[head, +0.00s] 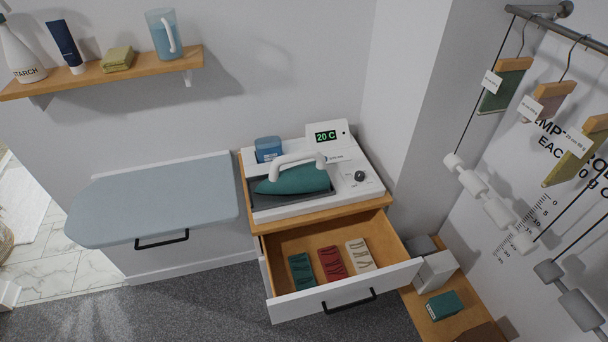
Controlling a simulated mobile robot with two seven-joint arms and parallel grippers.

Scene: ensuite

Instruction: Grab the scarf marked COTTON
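Three folded cloth-like pieces lie side by side in an open drawer: a teal one (302,271), a red one (332,264) and a cream one (360,255). Each has marks on it that are too small to read. Three cloths hang from the rail at the right: a green one (502,90), a brownish one (546,103) and an olive one (568,166). They carry small white tags whose print I cannot read. I cannot tell which piece is marked COTTON. Neither of my grippers is in view.
The drawer (347,305) is pulled out below a white unit with a teal iron (292,180) and a "20 C" display. A blue-grey ironing board (155,202) is at left. A wall shelf (110,76) holds bottles and a jug. Weights hang on cords at right.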

